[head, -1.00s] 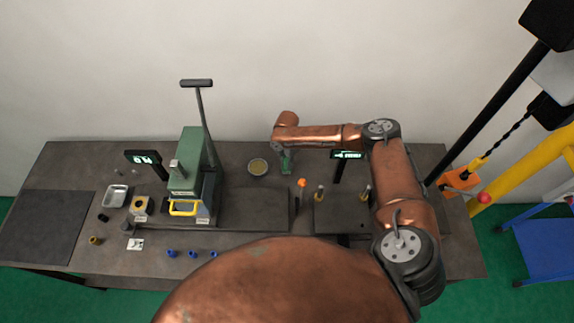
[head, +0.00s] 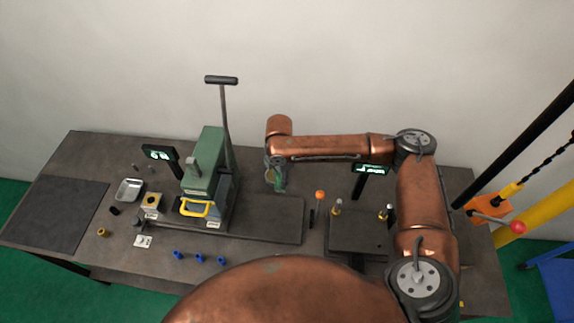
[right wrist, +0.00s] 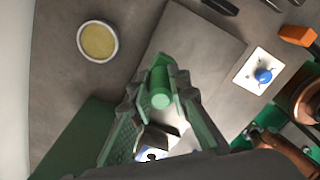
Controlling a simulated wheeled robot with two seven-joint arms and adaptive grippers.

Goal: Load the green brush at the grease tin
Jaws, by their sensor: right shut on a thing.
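The grease tin (right wrist: 98,41) is a round white-rimmed dish of yellowish grease, at the upper left of the right wrist view. In the head view my right gripper covers its place. My right gripper (head: 276,184) hangs over the back of the bench, right of the green press. In the right wrist view its green fingers (right wrist: 160,92) are shut on a green cylinder, the green brush (right wrist: 161,97), seen nearly end-on. The brush's bristles cannot be made out. In that view the tin lies apart from the brush. My left gripper is not in view.
A green press (head: 203,160) with a tall lever stands left of my right gripper. A dark plate (head: 265,219) lies in front. An orange-topped lever (head: 320,196) and a small display (head: 370,170) are to the right. Several blue pieces (head: 199,258) lie near the front edge.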

